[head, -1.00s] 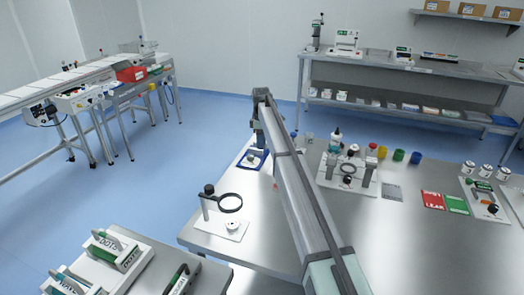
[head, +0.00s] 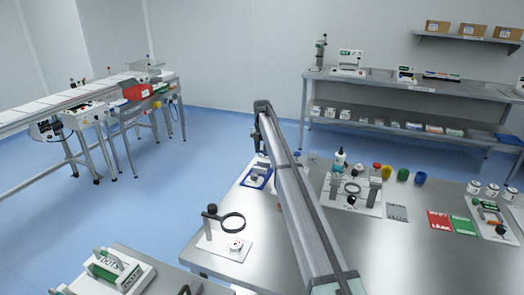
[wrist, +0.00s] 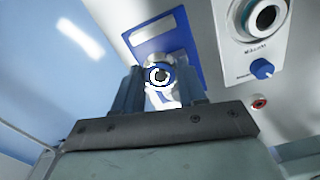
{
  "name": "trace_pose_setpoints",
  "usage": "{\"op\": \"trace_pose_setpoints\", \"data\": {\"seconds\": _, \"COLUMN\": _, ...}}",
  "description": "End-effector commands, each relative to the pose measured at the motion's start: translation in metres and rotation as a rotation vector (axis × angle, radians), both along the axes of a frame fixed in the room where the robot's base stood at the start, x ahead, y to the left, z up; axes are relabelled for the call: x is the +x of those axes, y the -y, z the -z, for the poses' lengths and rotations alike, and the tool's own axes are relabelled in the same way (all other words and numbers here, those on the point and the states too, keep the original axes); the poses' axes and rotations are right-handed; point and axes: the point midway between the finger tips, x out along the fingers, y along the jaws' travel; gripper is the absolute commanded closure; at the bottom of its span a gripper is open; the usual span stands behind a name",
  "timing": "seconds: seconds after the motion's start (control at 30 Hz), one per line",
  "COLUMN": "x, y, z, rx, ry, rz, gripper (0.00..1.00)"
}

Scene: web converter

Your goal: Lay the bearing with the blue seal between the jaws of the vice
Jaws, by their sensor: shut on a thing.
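My gripper (wrist: 158,92) is shut on a small round bearing (wrist: 158,75) with a blue ring, white face and dark centre, held at the fingertips. Beyond it in the wrist view is a blue base (wrist: 185,48) with a pale plate and grey metal parts, partly hidden by the bearing and fingers. I take this for the vice; its jaws cannot be made out. In the head view the grey vice (head: 258,177) sits on its blue base at the bench's far left edge.
A white unit with a blue knob (wrist: 262,68) and a small red-ringed part (wrist: 259,103) lie right of the vice in the wrist view. A magnifier stand (head: 228,232) is in front of the vice. A white fixture (head: 352,195) with bottles behind stands right of my arm.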

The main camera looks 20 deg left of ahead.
Motion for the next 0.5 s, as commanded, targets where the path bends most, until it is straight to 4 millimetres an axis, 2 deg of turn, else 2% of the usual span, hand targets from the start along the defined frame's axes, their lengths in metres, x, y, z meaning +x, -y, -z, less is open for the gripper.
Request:
{"op": "trace_pose_setpoints", "data": {"seconds": 0.27, "x": 0.0, "y": 0.0, "z": 0.004, "rx": 0.0, "ry": 0.0, "rz": -0.035, "gripper": 0.92}}
{"op": "trace_pose_setpoints", "data": {"seconds": 0.5, "x": 0.0, "y": 0.0, "z": 0.016, "rx": 0.0, "ry": 0.0, "rz": -0.033, "gripper": 0.92}}
